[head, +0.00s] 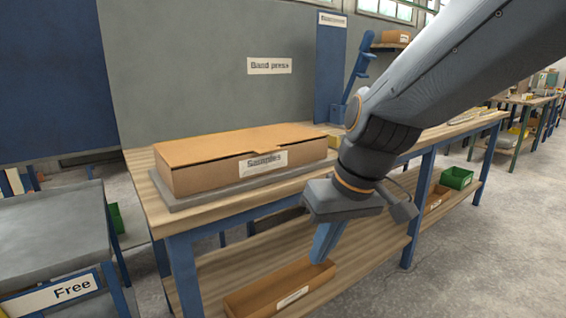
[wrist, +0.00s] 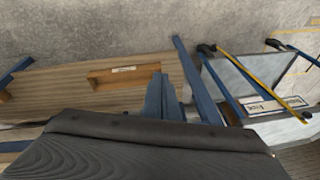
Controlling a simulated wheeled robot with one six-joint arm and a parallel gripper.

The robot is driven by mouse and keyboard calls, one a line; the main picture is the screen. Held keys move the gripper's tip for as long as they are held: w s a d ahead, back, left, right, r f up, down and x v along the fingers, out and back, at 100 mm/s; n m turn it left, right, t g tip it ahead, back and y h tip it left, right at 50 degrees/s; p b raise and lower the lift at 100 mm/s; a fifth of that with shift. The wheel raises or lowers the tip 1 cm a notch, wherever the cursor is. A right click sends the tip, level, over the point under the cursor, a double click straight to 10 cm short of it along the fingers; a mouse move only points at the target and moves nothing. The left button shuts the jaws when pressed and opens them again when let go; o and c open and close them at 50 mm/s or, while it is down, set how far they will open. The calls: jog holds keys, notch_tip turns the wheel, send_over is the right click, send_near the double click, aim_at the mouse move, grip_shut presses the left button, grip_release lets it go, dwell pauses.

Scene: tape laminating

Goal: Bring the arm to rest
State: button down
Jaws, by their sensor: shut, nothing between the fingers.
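My gripper (head: 325,243) hangs in front of the workbench edge in the head view, its blue fingers pointing down and together, with nothing between them. It also shows in the wrist view (wrist: 160,85), fingers closed. My arm reaches in from the upper right of the head view. The Samples cardboard box (head: 215,175) lies on a grey plate (head: 165,193) on the workbench (head: 420,140), left of my gripper and apart from it. Its lid flaps lie nearly flat.
A blue lever press (head: 352,95) stands at the back of the bench. An open cardboard box (head: 265,300) sits on the lower shelf below my gripper. A grey cart marked Free (head: 50,230) stands at the left. Clear concrete floor (head: 480,240) lies at the right.

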jog(key=s+d+f+m+g+h, duration=0.2)
jog(key=s+d+f, duration=0.25)
jog(key=s, duration=0.45)
jog(key=d+r+m+p, duration=0.2)
jog(key=d+r+p, duration=0.5)
jog(key=p, duration=0.8)
jog(key=shift+d+h+p, duration=0.3)
jog(key=shift+d+p, duration=0.05)
jog(key=shift+d, duration=0.1)
jog(key=shift+r, duration=0.1)
